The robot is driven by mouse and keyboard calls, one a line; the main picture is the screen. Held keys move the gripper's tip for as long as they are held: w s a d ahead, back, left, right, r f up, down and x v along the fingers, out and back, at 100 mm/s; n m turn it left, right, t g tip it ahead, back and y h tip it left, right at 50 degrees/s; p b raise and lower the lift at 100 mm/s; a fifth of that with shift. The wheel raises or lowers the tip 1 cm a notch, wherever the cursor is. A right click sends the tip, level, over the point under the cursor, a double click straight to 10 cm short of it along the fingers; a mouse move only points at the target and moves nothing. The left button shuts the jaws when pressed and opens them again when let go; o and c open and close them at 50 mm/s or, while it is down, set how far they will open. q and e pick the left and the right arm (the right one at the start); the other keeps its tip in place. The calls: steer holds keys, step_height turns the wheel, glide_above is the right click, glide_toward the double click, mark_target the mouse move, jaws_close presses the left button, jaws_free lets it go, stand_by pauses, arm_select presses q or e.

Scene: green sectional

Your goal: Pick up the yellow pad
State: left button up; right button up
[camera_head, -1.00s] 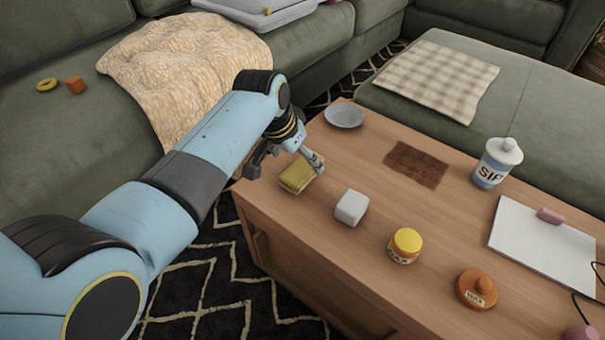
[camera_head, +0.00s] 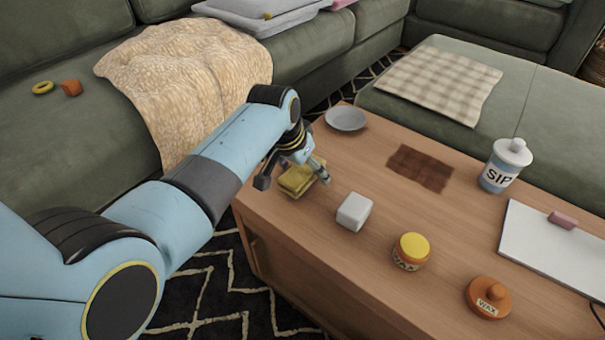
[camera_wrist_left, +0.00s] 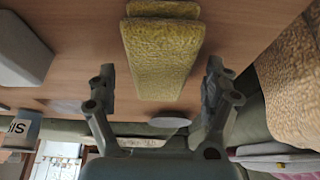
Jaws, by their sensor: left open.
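The yellow pad (camera_head: 298,182) lies on the wooden coffee table near its left end. My left gripper (camera_head: 292,175) is open and low over the pad, with one finger on each side of it. In the left wrist view the yellow pad (camera_wrist_left: 163,58) is between the spread fingers and apart from both. It looks thick and rough, with a second layer at its far end. The gripper and wrist cover part of the pad in the head view. My right gripper is not in view.
A white block (camera_head: 354,212) stands just right of the pad. The table's front edge is close by.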

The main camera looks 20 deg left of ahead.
arm_select(q)
steer(key=shift+f, duration=0.2)
steer(key=shift+s+d+f, duration=0.1)
steer(key=shift+s+f, duration=0.05)
steer(key=shift+s, duration=0.05)
steer(key=c, duration=1.2)
